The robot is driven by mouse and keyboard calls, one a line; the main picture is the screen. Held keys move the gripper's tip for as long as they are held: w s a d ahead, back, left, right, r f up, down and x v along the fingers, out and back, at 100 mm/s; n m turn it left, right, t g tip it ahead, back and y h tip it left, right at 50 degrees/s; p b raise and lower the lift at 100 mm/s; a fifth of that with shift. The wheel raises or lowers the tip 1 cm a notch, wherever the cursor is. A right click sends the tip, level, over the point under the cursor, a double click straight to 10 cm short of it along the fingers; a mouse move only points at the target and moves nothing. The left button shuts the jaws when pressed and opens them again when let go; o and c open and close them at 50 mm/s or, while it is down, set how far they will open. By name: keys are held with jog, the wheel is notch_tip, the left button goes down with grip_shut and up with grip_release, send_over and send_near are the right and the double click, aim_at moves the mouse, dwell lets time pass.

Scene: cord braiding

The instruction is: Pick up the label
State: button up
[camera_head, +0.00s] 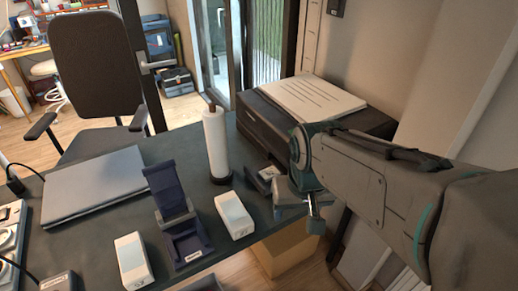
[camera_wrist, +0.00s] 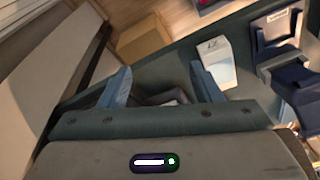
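I cannot tell for sure which piece is the label. A small dark holder with a pale face (camera_head: 264,178) sits near the table's right edge, just left of my gripper (camera_head: 300,208). In the wrist view a dark piece with a pale patch (camera_wrist: 170,99) lies between and below the fingers of my gripper (camera_wrist: 160,72), partly hidden by the gripper body. The fingers are spread apart with nothing visible held between them. A small white tag (camera_head: 193,257) is on the front of the open dark blue case (camera_head: 184,240).
White boxes (camera_head: 234,215) (camera_head: 133,261) stand on the dark table beside the case. A white roll on a stand (camera_head: 216,145) is behind. A closed laptop (camera_head: 95,186) lies left. A printer with paper (camera_head: 312,100) is behind my arm. A cardboard box (camera_head: 286,250) is below the table edge.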

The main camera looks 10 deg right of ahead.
jog(key=w+r+m+g+p, duration=0.1)
jog(key=w+r+m+p, duration=0.15)
jog(key=w+m, duration=0.8)
jog(key=m+g, duration=0.1)
jog(key=m, duration=0.2)
send_over(267, 173)
jog(key=shift+n, duration=0.25)
jog(key=f, duration=1)
jog(key=shift+a+f, duration=0.2)
jog(key=shift+f, duration=0.1)
jog(key=shift+d+f+p, duration=0.15)
jog(key=shift+f+p, duration=0.05)
jog(key=shift+f, duration=1.15)
jog(key=shift+d+f+p, duration=0.1)
jog(key=shift+f+p, duration=0.1)
jog(key=shift+f, duration=1.1)
jog(key=c, duration=1)
